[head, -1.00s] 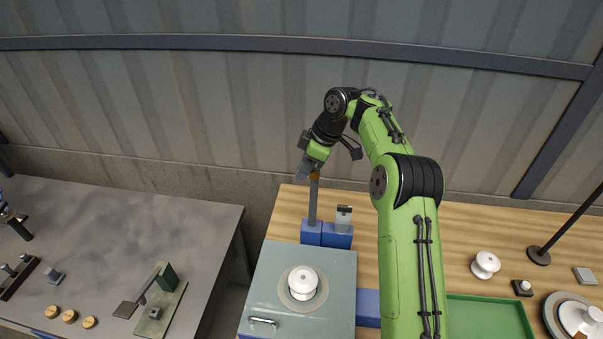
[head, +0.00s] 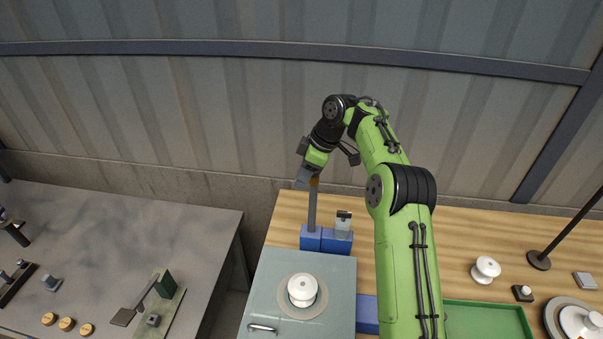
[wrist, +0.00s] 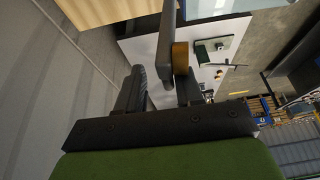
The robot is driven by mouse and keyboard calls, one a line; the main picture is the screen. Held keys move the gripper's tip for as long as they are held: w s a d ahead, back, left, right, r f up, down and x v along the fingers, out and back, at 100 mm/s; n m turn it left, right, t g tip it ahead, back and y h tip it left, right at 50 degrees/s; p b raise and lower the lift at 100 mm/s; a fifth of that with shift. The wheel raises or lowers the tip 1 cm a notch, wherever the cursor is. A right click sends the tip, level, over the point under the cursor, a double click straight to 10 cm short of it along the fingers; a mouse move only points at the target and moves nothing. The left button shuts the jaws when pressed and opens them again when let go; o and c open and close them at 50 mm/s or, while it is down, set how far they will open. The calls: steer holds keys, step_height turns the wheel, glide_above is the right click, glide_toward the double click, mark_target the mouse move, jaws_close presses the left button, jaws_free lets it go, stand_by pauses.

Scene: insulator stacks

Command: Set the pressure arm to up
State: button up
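The pressure arm (head: 312,210) is a grey bar standing about upright from a blue block (head: 311,238) behind the grey-green press top. Its brown-orange knob (head: 314,182) is at the upper end. My gripper (head: 303,180) is at that upper end. In the wrist view the grey bar (wrist: 167,40) and the knob (wrist: 180,58) show just beyond the fingertips. My gripper's fingers (wrist: 160,92) are apart, with a gap between them; the knob is near the right finger. I cannot tell whether they touch.
A white insulator (head: 302,290) stands on a disc on the press top (head: 275,275), which has a front handle (head: 262,328). A grey bracket (head: 343,222) stands beside the pressure arm. A green tray (head: 485,318) and another white insulator (head: 485,268) are at right. The left table (head: 130,225) holds fixtures.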

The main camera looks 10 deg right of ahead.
steer(key=shift+s+d+f, duration=0.15)
steer(key=shift+d+f, duration=0.3)
steer(key=shift+d, duration=0.05)
steer(key=w+v, duration=0.1)
steer(key=v, duration=0.7)
steer(key=s+a+r+m+t+h+b, duration=0.1)
steer(key=s+a+r+m+b, duration=0.15)
steer(key=s, duration=0.45)
steer(key=s+a+r+m+h+b, duration=0.2)
steer(key=s+a+r, duration=0.15)
steer(key=s, duration=0.35)
steer(key=s+d+f+m+t+b, duration=0.1)
steer(key=s+d+f+m, duration=0.1)
steer(key=s, duration=0.6)
steer(key=s+d+f+m+t+h+b, duration=0.1)
steer(key=s+d+f+m+b, duration=0.1)
steer(key=s+f+m, duration=0.2)
steer(key=s+d+f+m+t+b, duration=0.1)
steer(key=s+f+m, duration=0.3)
steer(key=s, duration=0.8)
step_height(320, 180, down, 3)
steer(key=shift+s+d+r, duration=0.2)
steer(key=shift+s+d, duration=0.05)
steer(key=shift+d, duration=0.55)
